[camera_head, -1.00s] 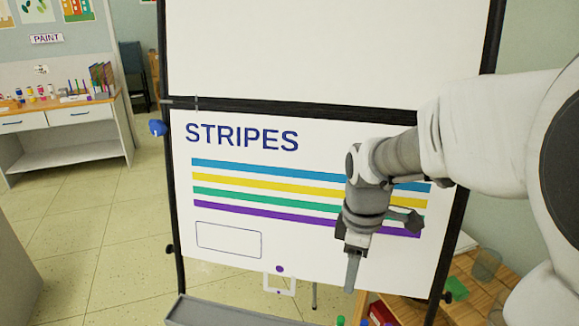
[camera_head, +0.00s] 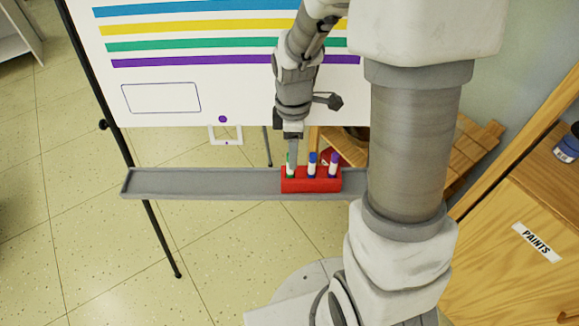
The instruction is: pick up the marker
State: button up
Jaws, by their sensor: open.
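Three upright markers stand in a red holder (camera_head: 311,185) on the easel's grey tray. The green-capped marker (camera_head: 290,171) is at the left, the blue-capped marker (camera_head: 311,166) in the middle and the purple-capped marker (camera_head: 333,166) at the right. My gripper (camera_head: 293,158) points down at the green-capped marker, with its fingertips overlapping the top of it in the picture. The gripper is open. The fingers are seen edge-on, so I cannot tell whether they are around the marker or beside it.
The grey easel tray (camera_head: 200,183) is empty left of the holder. The whiteboard (camera_head: 180,80) with colored stripes rises behind it, close to my arm. A wooden cabinet (camera_head: 510,270) labelled PAINTS stands at the right. Wooden slats (camera_head: 470,150) lie behind my arm.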

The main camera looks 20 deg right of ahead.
jog(key=f, duration=0.3)
jog(key=f+b, duration=0.1)
jog(key=f, duration=0.1)
jog(key=shift+a+f, duration=0.1)
jog(key=shift+a, duration=0.2)
grip_shut()
